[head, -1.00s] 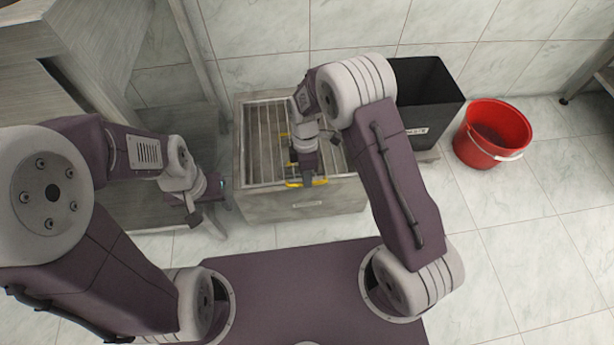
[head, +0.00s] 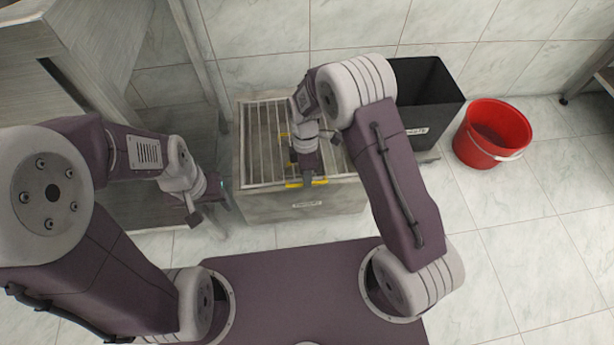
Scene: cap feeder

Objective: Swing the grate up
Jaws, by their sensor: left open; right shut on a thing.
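The grate (head: 262,145) is a set of thin metal bars over the top of a grey metal box (head: 270,206) in the middle of the head view. A yellow handle (head: 293,184) shows at the grate's front edge. My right gripper (head: 307,180) is at that front edge, shut on the handle; its fingers and wrist partly cover it. My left gripper (head: 207,205) is open and apart from the grate, to the left of the box, low beside the grey cabinet.
A black bin (head: 428,95) stands right of the box, and a red bucket (head: 492,133) farther right. A grey metal cabinet or counter (head: 75,35) fills the left. The tiled wall is close behind. Floor in front right is clear.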

